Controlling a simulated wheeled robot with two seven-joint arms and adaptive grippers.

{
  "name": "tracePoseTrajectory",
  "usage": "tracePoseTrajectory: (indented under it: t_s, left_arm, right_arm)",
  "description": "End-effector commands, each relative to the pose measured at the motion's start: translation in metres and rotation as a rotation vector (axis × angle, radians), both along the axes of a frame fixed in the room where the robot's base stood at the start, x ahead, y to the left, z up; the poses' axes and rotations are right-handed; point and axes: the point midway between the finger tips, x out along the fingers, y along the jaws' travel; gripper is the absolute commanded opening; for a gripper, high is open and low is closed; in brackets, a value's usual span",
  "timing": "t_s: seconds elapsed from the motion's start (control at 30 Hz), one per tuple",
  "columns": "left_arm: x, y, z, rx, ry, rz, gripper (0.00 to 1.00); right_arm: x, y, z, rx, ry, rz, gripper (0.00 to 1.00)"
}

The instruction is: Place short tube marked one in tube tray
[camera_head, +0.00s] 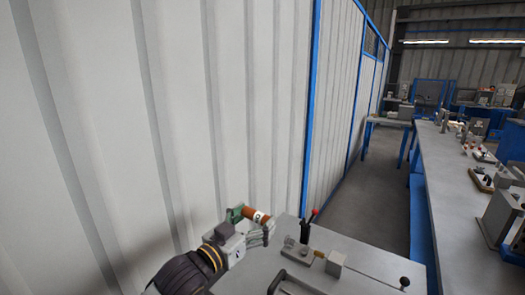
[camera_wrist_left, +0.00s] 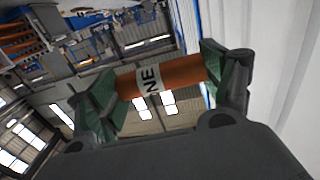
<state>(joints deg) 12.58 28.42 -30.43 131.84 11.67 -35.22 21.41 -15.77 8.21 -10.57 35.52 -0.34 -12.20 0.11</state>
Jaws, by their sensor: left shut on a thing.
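The short tube (camera_wrist_left: 185,77) is copper-brown with a white band that reads "ONE". In the left wrist view it lies across between the two green-padded fingers of my left gripper (camera_wrist_left: 163,82), which is shut on it at its ends. In the head view the tube (camera_head: 254,214) shows in the left gripper (camera_head: 250,222), held above the left end of a grey work surface and close to the wall. I cannot make out the tube tray for certain. My right gripper is not in view.
A grey work surface (camera_head: 345,272) holds a small fixture (camera_head: 300,250), a grey block (camera_head: 336,264) and a dark handle. A ribbed wall (camera_head: 180,120) stands close on the left. A long bench (camera_head: 450,205) with several parts runs along the right, with an open aisle (camera_head: 375,185) between.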

Motion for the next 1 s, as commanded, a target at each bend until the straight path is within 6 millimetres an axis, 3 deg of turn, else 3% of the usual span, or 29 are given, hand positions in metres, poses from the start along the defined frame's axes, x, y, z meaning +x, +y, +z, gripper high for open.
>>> tracePoseTrajectory:
  t_s: [0.37,0.7,1.0]
  left_arm:
    - [0.029,0.059,-0.018,-0.003,0.004,0.186,0.51]
    - [0.041,0.106,-0.060,-0.003,0.005,0.326,0.51]
    - [0.040,0.143,-0.107,-0.002,0.004,0.428,0.51]
  right_arm:
    - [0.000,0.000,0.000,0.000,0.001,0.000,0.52]
    - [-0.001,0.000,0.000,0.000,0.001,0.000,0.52]
    - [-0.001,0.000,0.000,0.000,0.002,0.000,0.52]
